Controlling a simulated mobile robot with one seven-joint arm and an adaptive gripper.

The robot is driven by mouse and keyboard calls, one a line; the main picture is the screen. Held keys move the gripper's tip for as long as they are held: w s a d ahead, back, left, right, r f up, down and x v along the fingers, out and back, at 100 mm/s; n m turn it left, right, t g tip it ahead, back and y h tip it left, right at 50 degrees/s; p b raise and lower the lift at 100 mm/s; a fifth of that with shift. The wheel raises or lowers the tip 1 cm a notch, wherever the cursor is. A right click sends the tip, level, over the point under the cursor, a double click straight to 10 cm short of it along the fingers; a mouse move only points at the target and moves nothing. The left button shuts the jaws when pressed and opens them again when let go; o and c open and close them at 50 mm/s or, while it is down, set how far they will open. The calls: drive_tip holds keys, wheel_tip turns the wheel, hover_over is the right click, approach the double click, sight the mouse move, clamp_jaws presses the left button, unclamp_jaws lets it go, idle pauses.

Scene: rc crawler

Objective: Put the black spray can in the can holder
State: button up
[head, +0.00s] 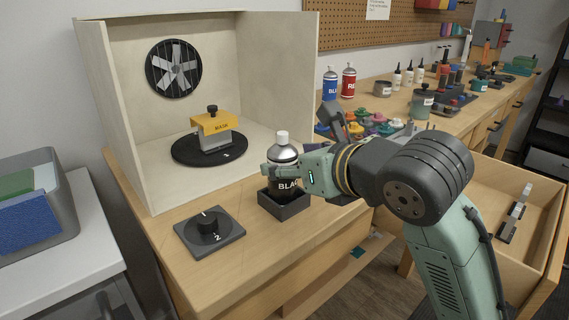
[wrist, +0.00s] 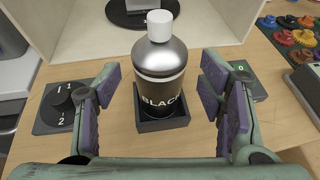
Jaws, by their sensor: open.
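The black spray can (head: 284,158) has a silver top, a white cap and a dark label reading BLACK. It stands upright in the square dark can holder (head: 284,204) near the front of the bench. In the wrist view the can (wrist: 160,75) sits inside the holder (wrist: 163,125), whose rim shows around its base. My gripper (head: 283,172) is at the can's height. In the wrist view the gripper (wrist: 160,98) is open, with one purple-padded finger on each side of the can and a visible gap to both.
A dial plate (head: 210,231) lies left of the holder. Behind is a booth (head: 275,80) with a turntable (head: 180,152) carrying a yellow-topped mask piece (head: 214,124). Blue (head: 330,85) and red (head: 349,80) cans stand at the back right. An open drawer (head: 490,190) is at right.

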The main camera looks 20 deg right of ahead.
drive_tip(key=b+v, duration=0.1)
drive_tip(key=v, duration=0.7)
drive_tip(key=shift+s, duration=0.35)
drive_tip(key=shift+r, duration=0.1)
drive_tip(key=shift+c, duration=0.3)
idle(1.2)
